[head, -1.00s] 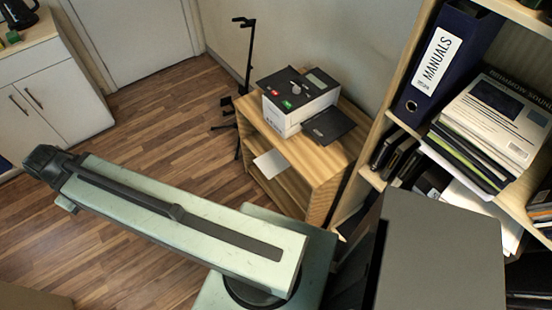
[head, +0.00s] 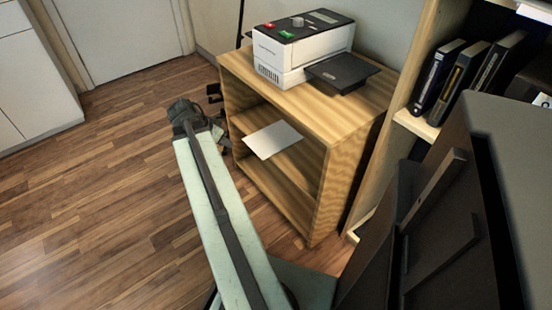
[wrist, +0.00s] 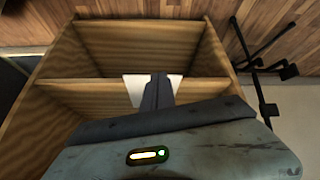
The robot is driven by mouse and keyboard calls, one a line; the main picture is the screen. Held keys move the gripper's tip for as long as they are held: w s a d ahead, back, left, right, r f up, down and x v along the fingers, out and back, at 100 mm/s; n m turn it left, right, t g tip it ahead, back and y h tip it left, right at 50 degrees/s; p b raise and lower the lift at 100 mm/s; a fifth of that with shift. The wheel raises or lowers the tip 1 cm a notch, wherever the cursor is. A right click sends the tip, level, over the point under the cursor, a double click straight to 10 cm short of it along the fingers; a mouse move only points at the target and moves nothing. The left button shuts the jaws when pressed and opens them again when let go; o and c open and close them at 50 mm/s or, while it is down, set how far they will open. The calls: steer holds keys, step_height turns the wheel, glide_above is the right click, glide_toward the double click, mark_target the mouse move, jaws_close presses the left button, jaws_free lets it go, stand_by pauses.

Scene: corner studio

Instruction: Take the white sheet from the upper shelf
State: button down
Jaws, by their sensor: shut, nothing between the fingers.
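The white sheet (head: 272,140) lies on the upper shelf of a wooden cabinet (head: 324,190) in the head view, its near edge jutting out past the shelf front. In the wrist view the sheet (wrist: 134,90) shows on both sides of my gripper (wrist: 159,78), which hides its middle. The gripper is shut and empty, pointing toward the open front of the cabinet. In the head view my arm reaches up to the left of the sheet, with clear room between them; the fingertips cannot be made out there.
A white and black printer (head: 305,48) stands on the cabinet top. A bookshelf with dark binders (head: 465,80) is at the right. A black stand (wrist: 268,70) is beside the cabinet. Wooden floor (head: 100,200) is clear at the left.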

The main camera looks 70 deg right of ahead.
mark_target(274, 142)
steer(key=s+d+f+m+b, duration=0.1)
steer(key=s+f, duration=0.1)
steer(key=s+d+f+m+b, duration=0.1)
steer(key=s+d, duration=0.1)
steer(key=s+d+f+m+g+b, duration=0.1)
steer(key=s+d+f, duration=0.1)
steer(key=shift+s+f, duration=0.2)
steer(key=shift+f, duration=0.1)
steer(key=shift+s+d+r, duration=0.2)
steer(key=shift+s+d, duration=0.1)
steer(key=shift+d, duration=0.1)
steer(key=s+d, duration=0.2)
steer(key=d, duration=0.1)
steer(key=s+d, duration=0.2)
steer(key=d, duration=0.1)
steer(key=s+d, duration=0.1)
steer(key=d, duration=0.2)
steer(key=shift+s+d, duration=0.2)
steer(key=shift+s, duration=0.2)
steer(key=shift+s+d+f+b, duration=0.1)
steer(key=shift+s+f+b, duration=0.05)
steer(key=shift+f+b, duration=0.45)
steer(key=shift+f+h+b, duration=0.25)
steer(key=shift+h+b, duration=0.05)
steer(key=shift+r, duration=0.1)
steer(key=shift+a, duration=0.2)
steer(key=shift+w+a, duration=0.5)
steer(key=shift+a, duration=0.25)
